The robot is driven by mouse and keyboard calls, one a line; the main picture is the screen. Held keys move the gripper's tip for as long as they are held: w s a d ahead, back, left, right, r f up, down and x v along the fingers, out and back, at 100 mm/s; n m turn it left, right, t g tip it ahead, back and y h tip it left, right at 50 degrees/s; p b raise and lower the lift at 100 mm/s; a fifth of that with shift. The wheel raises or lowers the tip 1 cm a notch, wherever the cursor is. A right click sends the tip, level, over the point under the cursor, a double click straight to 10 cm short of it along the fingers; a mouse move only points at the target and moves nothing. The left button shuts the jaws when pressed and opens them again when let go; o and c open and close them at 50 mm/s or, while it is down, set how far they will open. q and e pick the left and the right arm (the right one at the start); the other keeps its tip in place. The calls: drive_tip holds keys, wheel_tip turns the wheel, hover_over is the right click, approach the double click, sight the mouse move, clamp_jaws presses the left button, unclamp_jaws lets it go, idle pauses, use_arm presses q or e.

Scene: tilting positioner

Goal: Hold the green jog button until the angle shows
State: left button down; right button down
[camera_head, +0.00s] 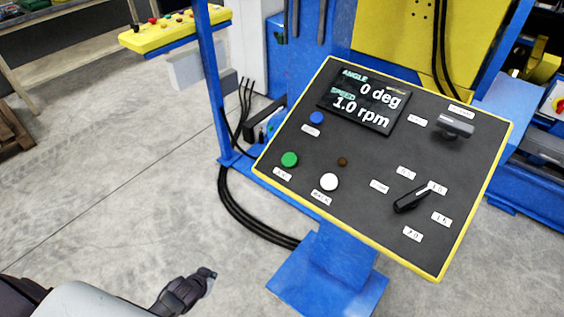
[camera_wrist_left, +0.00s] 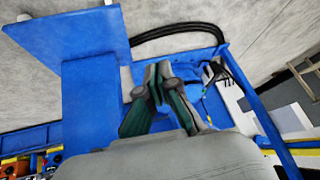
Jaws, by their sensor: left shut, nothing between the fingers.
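The green jog button (camera_head: 289,159) is on the left part of a dark, yellow-edged control panel (camera_head: 345,208). A display (camera_head: 363,101) at the panel's top reads angle 0 deg and speed 1.0 rpm. My left gripper (camera_head: 208,274) is low and left of the panel, apart from the green button. Its fingers are shut and empty; they also show in the left wrist view (camera_wrist_left: 157,72). The green button does not show in the left wrist view. My right gripper is in neither view.
A blue button (camera_head: 316,118), a white button (camera_head: 329,181), a black rotary knob (camera_head: 411,199) and a grey switch (camera_head: 455,126) share the panel. The panel stands on a blue post and foot (camera_head: 322,283). Black cables (camera_head: 245,217) run behind it. Open concrete floor lies left.

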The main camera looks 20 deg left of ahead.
use_arm(q)
drive_tip(key=w+d+r+t+h, duration=0.15)
drive_tip(key=w+r, duration=0.25)
drive_tip(key=r, duration=0.4)
drive_tip(key=w+r+t, duration=0.2)
drive_tip(key=w+r, duration=0.3)
drive_tip(key=r, duration=0.3)
drive_tip(key=w+d+r+t, duration=0.1)
drive_tip(key=w+r, duration=0.3)
drive_tip(key=r, duration=0.4)
drive_tip(key=s+d+r+m+t+h, duration=0.1)
drive_tip(key=d+r, duration=0.4)
drive_tip(key=r, duration=0.5)
drive_tip(key=s+d+r+m+t+h+b, duration=0.1)
drive_tip(key=d+r, duration=0.4)
drive_tip(key=r, duration=0.6)
drive_tip(key=shift+s+d+m+h+b, duration=0.3)
drive_tip(key=shift+s+d+m+h, duration=0.25)
drive_tip(key=shift+h, duration=0.6)
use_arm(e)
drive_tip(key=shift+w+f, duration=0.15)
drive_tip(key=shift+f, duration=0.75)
use_arm(q)
drive_tip(key=shift+a+r+t, duration=0.1)
drive_tip(key=shift+a+t, duration=0.05)
drive_tip(key=shift+t, duration=0.1)
